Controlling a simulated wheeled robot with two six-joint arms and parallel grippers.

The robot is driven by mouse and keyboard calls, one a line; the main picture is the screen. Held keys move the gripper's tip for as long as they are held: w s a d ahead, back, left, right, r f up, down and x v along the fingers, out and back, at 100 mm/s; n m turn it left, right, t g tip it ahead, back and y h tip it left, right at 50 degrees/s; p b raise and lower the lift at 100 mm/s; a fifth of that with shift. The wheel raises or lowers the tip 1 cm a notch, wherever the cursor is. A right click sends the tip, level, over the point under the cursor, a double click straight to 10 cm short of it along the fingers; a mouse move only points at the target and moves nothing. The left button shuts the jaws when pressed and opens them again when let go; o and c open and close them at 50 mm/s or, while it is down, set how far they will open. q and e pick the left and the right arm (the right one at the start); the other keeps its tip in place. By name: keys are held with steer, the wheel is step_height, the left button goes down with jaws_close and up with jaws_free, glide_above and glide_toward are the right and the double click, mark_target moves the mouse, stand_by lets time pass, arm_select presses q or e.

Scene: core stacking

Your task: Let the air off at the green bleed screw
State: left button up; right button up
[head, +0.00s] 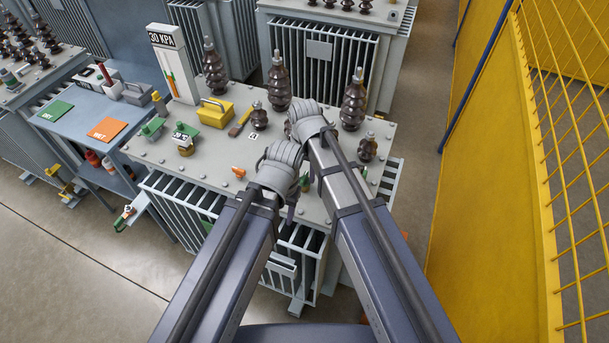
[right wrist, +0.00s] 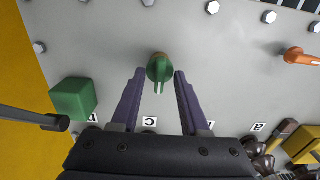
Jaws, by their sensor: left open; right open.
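The green bleed screw (right wrist: 159,68) stands on the grey tank top (right wrist: 215,95) in the right wrist view. My right gripper (right wrist: 159,76) is open around it, one finger on each side with a gap to both. Whether the fingers are level with the screw's head or above it is hard to tell. A bit of green (head: 305,183) shows between my two arms in the head view. My left gripper (head: 290,207) is open and empty over the front part of the transformer top; its fingers are mostly hidden by its own arm.
A green block (right wrist: 73,99) and an orange fitting (right wrist: 300,55) flank the screw. Brown bushings (head: 278,82), a yellow box (head: 215,111) and a gauge column (head: 176,65) stand behind. A blue side table (head: 78,123) is left; a yellow fence (head: 495,150) is right.

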jaws_close()
steer(key=shift+n, duration=0.4)
stand_by(0.4)
steer(key=n, duration=0.4)
steer(key=shift+n, duration=0.4)
steer(key=n, duration=0.5)
steer(key=shift+n, duration=0.3)
